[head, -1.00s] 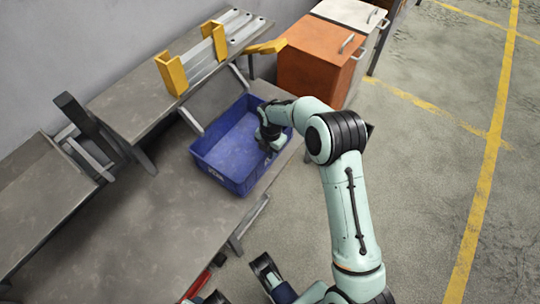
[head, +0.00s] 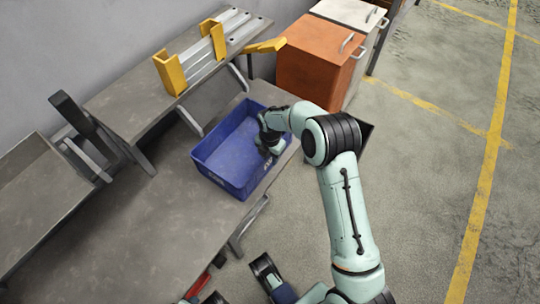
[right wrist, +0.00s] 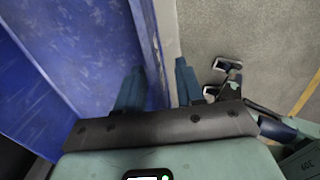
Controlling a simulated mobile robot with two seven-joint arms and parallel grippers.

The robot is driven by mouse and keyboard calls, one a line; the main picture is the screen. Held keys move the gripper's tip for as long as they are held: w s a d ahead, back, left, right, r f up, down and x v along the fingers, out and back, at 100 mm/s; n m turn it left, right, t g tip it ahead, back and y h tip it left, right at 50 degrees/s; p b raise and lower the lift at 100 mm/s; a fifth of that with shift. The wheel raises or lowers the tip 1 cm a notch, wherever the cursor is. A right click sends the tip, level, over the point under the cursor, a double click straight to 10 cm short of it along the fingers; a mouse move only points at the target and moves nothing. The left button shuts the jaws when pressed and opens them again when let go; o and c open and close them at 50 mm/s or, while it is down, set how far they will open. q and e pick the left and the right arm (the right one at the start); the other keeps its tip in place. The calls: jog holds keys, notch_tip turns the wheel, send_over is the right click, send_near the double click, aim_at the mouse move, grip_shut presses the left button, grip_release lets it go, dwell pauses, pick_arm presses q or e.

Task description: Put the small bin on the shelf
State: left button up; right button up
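The small blue bin (head: 233,184) is on the grey workbench (head: 150,225), near its right edge, and looks empty. My right gripper (head: 268,140) is at the bin's right wall, seen from above. In the right wrist view, one finger of the gripper (right wrist: 158,78) is inside the bin (right wrist: 85,45) and the other outside, with the wall between them. It looks shut on that wall. Whether the bin's base touches the bench is unclear. The raised grey shelf (head: 122,108) runs behind the bin along the wall. My left gripper is not clearly visible.
Yellow brackets with metal rails (head: 205,62) take up the right part of the shelf; its left part is bare. An orange cabinet (head: 310,75) and a white one (head: 345,14) stand beyond the bench. Open floor lies right.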

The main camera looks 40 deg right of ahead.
pick_arm(q)
jog(key=shift+g+h, duration=0.4)
jog(key=shift+g, duration=0.3)
jog(key=s+r, duration=0.1)
jog(key=s+d+r+p, duration=0.2)
jog(key=s, duration=0.1)
jog(key=shift+s, duration=0.1)
pick_arm(e)
notch_tip(320, 180, up, 12)
jog(key=shift+r, duration=0.15)
